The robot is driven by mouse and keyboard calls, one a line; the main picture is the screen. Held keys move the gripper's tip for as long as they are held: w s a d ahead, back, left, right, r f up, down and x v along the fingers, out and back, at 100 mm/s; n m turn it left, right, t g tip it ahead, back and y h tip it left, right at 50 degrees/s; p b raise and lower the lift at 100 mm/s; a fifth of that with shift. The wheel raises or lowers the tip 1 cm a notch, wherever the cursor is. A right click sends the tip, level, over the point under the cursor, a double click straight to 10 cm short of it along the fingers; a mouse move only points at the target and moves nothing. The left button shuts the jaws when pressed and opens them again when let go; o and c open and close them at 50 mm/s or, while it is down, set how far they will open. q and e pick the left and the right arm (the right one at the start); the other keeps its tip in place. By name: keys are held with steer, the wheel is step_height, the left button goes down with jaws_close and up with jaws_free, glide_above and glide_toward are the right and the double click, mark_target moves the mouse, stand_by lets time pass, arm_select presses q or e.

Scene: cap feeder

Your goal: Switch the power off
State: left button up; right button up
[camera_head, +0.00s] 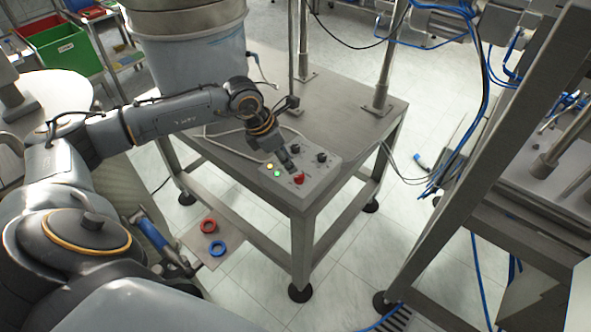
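A grey control box (313,184) sits on the near corner of the metal table. On its top are a yellow light (269,166), a green light (277,173), a red knob (299,178) and a black knob (321,157). Both lights look lit. My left gripper (287,161) reaches in from the left and points down over the box, between the lights and the black knob. Its fingertips look close together, but I cannot tell whether they are shut or touch the box. They hide part of the box top. My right gripper is not in view.
A large bucket-like container (195,60) stands on the metal table (340,105) behind my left arm. Upright posts rise from the table. A metal frame with blue hoses (485,110) stands at the right. Red (208,225) and blue (218,248) rings lie on a low plate.

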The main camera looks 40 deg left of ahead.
mark_target(298, 176)
arm_select(q)
steer(key=x, duration=0.6)
steer(key=shift+w+d+f, duration=0.1)
steer(key=shift+f, duration=0.05)
steer(key=shift+c, duration=0.2)
jaws_close()
